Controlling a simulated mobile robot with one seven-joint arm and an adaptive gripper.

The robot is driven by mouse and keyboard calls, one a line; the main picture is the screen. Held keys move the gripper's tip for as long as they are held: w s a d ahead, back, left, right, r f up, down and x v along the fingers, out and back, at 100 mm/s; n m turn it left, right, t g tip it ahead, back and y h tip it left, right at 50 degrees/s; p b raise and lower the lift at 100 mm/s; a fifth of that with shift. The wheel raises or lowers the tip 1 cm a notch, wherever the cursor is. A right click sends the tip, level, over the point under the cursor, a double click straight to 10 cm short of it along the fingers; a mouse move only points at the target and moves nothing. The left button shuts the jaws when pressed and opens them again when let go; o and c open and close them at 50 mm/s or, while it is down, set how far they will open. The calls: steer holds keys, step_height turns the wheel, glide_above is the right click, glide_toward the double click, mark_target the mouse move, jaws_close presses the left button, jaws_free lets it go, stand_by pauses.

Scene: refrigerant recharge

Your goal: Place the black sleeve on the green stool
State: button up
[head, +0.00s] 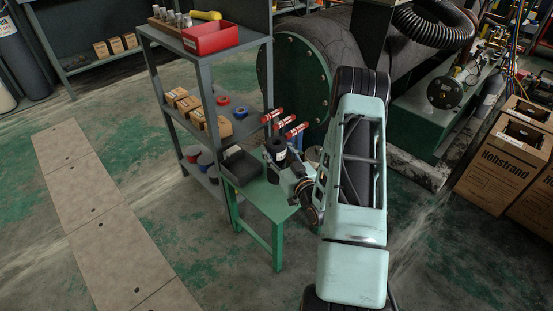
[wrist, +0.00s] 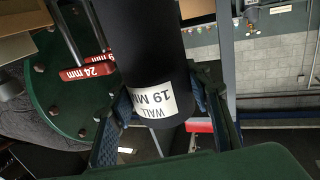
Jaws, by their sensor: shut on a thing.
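The black sleeve (head: 275,147) is a dark cylinder with a white label. It is upright, over the back part of the green stool (head: 272,203); I cannot tell whether its base touches the top. My gripper (head: 287,168) comes in from the right and is shut on the sleeve. In the wrist view the sleeve (wrist: 150,50) fills the upper middle, its label reading "WALL 19 MM" upside down. The blue-black fingers of my gripper (wrist: 165,125) lie on both sides of it. Part of the stool top is hidden behind my gripper and arm.
A black block (head: 242,167) takes up the stool's left side. A grey shelf (head: 203,110) with boxes and tape rolls stands close on the left. Red-handled tools (head: 290,126) stick up just behind the sleeve, before the green tank end (head: 292,80). Cartons (head: 507,160) stand at right.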

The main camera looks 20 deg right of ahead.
steer(key=shift+w+d+f+b, duration=0.1)
steer(key=shift+f+b, duration=0.2)
steer(key=shift+f, duration=0.6)
steer(key=shift+w+d+f+b, duration=0.1)
steer(key=shift+f+b, duration=0.15)
steer(key=shift+f, duration=0.65)
steer(key=shift+f, duration=0.15)
steer(key=o, duration=1.4)
steer(key=shift+c, duration=0.2)
